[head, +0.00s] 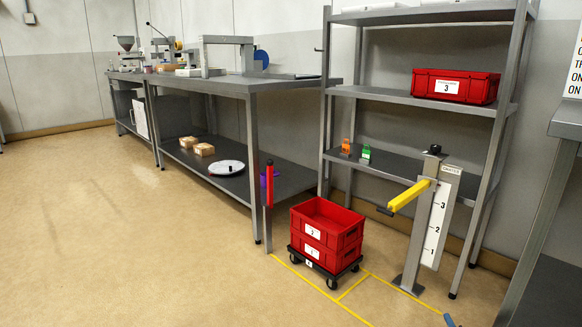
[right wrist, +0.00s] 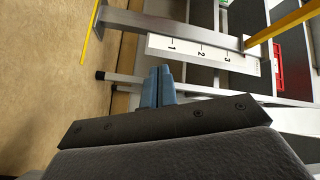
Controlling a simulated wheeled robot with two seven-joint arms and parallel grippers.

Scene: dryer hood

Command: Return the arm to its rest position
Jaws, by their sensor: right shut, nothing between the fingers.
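My right gripper (right wrist: 158,86) shows in the right wrist view with its two blue fingers together and nothing between them. Only a blue fingertip of it shows at the bottom edge of the head view (head: 449,320), right of the gauge post's foot. It is apart from everything in the head view. In the wrist view, the white gauge plate (right wrist: 200,52) numbered 1 to 3 lies beyond the fingertips. My left gripper is in neither view.
The grey gauge post (head: 414,235) with a yellow arm (head: 409,195) stands before the shelf rack (head: 420,98). Stacked red crates (head: 326,232) sit on a wheeled dolly (head: 322,270) left of it. A bench (head: 250,85) stands left; the floor (head: 140,230) in front is clear.

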